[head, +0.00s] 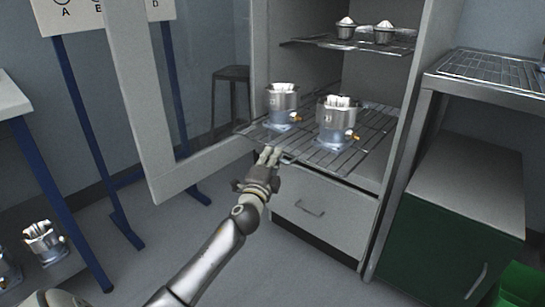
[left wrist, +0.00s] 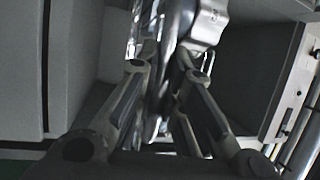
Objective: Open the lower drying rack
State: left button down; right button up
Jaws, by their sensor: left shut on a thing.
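The lower drying rack (head: 312,153) is a wire shelf in the open cabinet, and its front part sticks out a little past the cabinet front. Two machined housings, a left one (head: 281,103) and a right one (head: 336,120), stand upright on it. My left gripper (head: 268,154) is at the rack's front edge, left of its middle, and is shut on it. In the left wrist view the fingers (left wrist: 160,68) close around shiny metal; the exact contact is blurred. My right gripper is not in view.
The cabinet door (head: 140,95) stands open at left. An upper rack (head: 365,42) holds two small cups. A drawer (head: 312,212) sits below the lower rack. A green cabinet (head: 430,250) stands at right. Floor in front is clear.

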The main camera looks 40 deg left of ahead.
pick_arm(q)
jog(key=c, duration=1.5)
grip_release()
jog(key=shift+c, duration=0.2)
jog(key=v, duration=1.2)
